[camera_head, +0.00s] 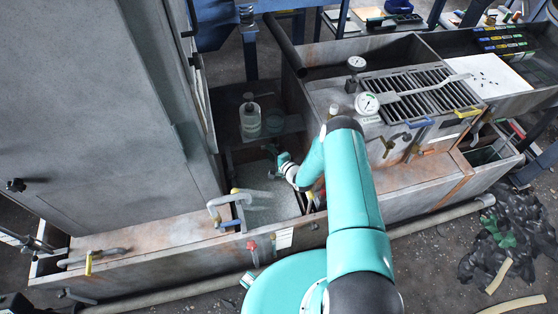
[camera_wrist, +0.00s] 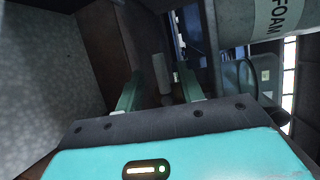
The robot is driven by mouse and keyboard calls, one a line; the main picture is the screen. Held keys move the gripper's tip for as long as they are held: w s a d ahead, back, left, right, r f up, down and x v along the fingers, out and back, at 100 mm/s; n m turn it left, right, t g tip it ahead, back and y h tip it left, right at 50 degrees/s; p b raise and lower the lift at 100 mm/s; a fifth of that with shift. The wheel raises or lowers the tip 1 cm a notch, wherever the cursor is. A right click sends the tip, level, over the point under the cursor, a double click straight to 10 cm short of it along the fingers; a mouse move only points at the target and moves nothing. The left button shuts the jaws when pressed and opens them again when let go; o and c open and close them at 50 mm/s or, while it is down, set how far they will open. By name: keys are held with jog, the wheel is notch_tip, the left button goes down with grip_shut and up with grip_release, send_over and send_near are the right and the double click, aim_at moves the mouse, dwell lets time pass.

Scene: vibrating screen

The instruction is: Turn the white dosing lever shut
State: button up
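In the wrist view, the two green fingers of my gripper (camera_wrist: 159,78) stand apart, with a pale, upright bar (camera_wrist: 161,72) beyond and between them. The bar looks like the white dosing lever, but I cannot tell for certain; a gap shows on each side of it. In the head view, my gripper (camera_head: 280,160) is small and partly hidden by my wrist, low over the right side of a basin (camera_head: 262,208) of pale material. I cannot pick out the lever there.
A large pale container marked FOAM (camera_wrist: 270,20) is at upper right in the wrist view. A clear bottle (camera_head: 250,118) stands on a dark shelf behind the basin. A bent grey pipe (camera_head: 226,200) rises at the basin's left. A tall grey cabinet (camera_head: 100,100) fills the left.

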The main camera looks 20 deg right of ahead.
jog(key=v, duration=0.6)
jog(key=shift+s+d, duration=0.15)
jog(key=shift+s, duration=0.2)
jog(key=shift+s+r, duration=0.1)
